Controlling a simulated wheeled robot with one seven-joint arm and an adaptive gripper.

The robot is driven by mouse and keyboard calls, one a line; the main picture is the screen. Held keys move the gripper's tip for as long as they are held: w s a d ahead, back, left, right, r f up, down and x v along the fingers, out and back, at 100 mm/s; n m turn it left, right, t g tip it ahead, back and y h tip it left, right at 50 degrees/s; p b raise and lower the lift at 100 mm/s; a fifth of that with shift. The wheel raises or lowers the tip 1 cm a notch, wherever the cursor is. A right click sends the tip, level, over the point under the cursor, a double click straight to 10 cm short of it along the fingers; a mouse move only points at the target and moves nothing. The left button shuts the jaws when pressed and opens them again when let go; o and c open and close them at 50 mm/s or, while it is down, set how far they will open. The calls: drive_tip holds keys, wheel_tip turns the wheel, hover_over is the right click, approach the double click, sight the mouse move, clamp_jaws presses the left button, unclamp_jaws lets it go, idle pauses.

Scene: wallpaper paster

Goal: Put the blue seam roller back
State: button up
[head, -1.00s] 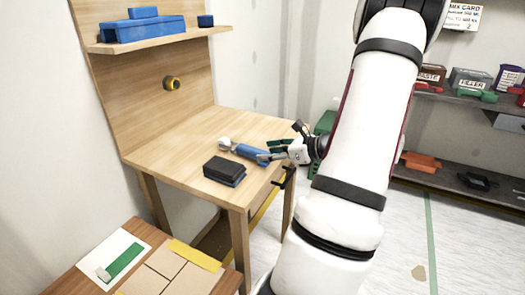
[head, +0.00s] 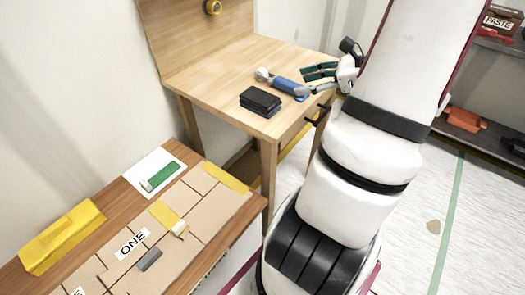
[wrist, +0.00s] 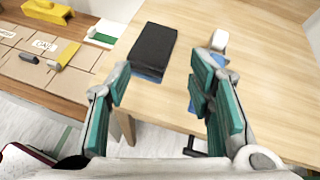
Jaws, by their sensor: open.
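The blue seam roller (head: 289,87) lies on the wooden workbench (head: 225,75), its white roller end to the left in the head view. In the wrist view its white roller end (wrist: 219,41) shows beyond the right finger, which hides much of the blue handle. My gripper (head: 320,72) is open, with green finger pads, close to the handle in the head view. In the wrist view the open gap of my gripper (wrist: 160,88) holds nothing, and the roller lies on its right side. I cannot tell whether the right finger touches the handle.
A black block with a blue base (head: 261,100) lies beside the roller near the bench edge. Shelves stand right.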

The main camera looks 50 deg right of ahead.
drive_tip(key=w+a+r+n+g+y, duration=0.1)
drive_tip(key=a+r+n+g+y, duration=0.2)
drive_tip(key=a+n, duration=0.65)
drive_tip(key=w+a+r+n+g, duration=0.1)
drive_tip(key=a+r+n+g, duration=0.3)
drive_tip(key=a, duration=1.1)
drive_tip(key=s+a+n+g+h, duration=0.4)
drive_tip(key=s+a+n, duration=0.5)
drive_tip(key=s+n, duration=0.5)
drive_tip(key=n+h, duration=0.2)
drive_tip(key=n, duration=0.1)
drive_tip(key=shift+s+r+h, duration=0.15)
drive_tip(key=shift+r+h, duration=0.15)
drive_tip(key=shift+h, duration=0.1)
wheel_tip(320, 180, up, 20)
drive_tip(key=t+p, duration=0.3)
drive_tip(key=p, duration=1.5)
drive_tip(key=shift+a+f, duration=0.15)
drive_tip(key=shift+a, duration=0.05)
drive_tip(key=shift+n, duration=0.25)
